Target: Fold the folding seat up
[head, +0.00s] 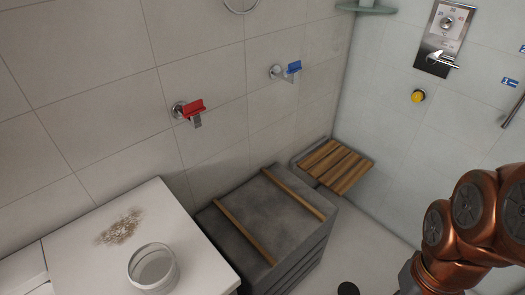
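The folding seat (350,170) has brown wooden slats and is mounted low in the far corner. Its slats lie roughly flat, so the seat is folded down. Its left part is close behind a dark grey block-like unit, and its underside is hidden. My copper-coloured arm shows at the lower right, to the right of the seat and apart from it in the picture. My gripper is not in view, so its opening cannot be seen.
The dark grey unit (255,215) with two wooden strips stands left of the seat. A white counter (190,240) holds a round clear container (153,268). Red (194,107) and blue (293,67) handles stick out from the wall. Open floor (375,235) lies before the seat.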

